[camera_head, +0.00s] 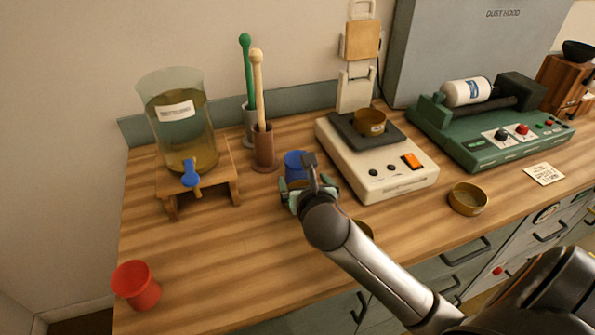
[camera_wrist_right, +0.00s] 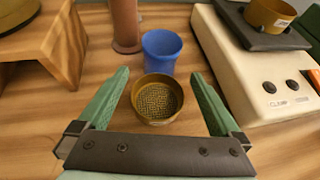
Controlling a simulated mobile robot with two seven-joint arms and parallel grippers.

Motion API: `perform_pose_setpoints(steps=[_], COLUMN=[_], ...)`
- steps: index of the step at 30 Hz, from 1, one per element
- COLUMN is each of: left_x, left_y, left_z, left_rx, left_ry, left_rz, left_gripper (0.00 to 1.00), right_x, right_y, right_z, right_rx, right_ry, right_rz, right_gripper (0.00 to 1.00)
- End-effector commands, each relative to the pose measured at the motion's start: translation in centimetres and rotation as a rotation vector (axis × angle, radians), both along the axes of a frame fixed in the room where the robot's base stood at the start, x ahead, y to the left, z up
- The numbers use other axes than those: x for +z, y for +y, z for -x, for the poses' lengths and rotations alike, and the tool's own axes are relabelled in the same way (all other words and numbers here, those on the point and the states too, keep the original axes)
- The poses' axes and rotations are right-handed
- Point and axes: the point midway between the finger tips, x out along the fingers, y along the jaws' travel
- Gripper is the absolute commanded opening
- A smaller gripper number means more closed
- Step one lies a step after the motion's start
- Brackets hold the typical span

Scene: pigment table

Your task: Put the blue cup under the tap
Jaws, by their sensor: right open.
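The blue cup (camera_head: 294,164) stands upright on the wooden table, left of the white hotplate-like device, partly hidden by my right gripper (camera_head: 308,188). In the right wrist view the blue cup (camera_wrist_right: 161,50) is ahead of the open fingers (camera_wrist_right: 160,105). A small brass sieve (camera_wrist_right: 157,98) lies between the fingers, nearer than the cup. The blue tap (camera_head: 191,175) sits low on a glass tank (camera_head: 178,125) of yellowish liquid on a wooden stand (camera_head: 232,170). My left gripper is not in view.
A red cup (camera_head: 136,285) stands at the front left. A brown holder with a pestle (camera_head: 264,146) stands behind the blue cup. The white device (camera_head: 375,160) is to its right, with a brass dish (camera_head: 468,199) further right. The left-centre table is clear.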

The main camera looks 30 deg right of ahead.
Motion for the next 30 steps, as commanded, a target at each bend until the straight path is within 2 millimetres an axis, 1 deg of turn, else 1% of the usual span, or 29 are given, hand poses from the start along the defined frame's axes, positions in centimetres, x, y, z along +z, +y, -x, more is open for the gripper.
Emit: perform_pose_setpoints(steps=[1, 3, 6, 14, 21, 25, 30], left_x=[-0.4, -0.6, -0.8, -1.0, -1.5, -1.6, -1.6], left_y=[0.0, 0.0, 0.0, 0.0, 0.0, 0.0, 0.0], left_z=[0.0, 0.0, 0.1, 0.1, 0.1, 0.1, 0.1], left_rx=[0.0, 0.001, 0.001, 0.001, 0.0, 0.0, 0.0], left_ry=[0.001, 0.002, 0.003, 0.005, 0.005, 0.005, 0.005], left_rz=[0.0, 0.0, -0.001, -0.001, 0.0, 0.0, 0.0], left_gripper=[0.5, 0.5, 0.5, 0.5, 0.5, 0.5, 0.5], right_x=[-0.6, -1.1, -1.7, -2.4, -3.9, -4.3, -4.4], right_y=[-0.5, -0.9, -1.5, -2.2, -3.6, -4.0, -4.0], right_z=[-0.9, -2.0, -3.2, -4.8, -7.5, -8.3, -8.5], right_rx=[-0.003, -0.001, -0.002, 0.0, 0.0, 0.002, 0.003], right_ry=[0.0, -0.001, -0.002, -0.005, -0.005, -0.004, -0.005], right_rz=[-0.001, 0.0, 0.0, 0.0, 0.0, 0.001, 0.002], right_gripper=[1.0, 1.0, 1.0, 1.0, 1.0, 1.0, 1.0])
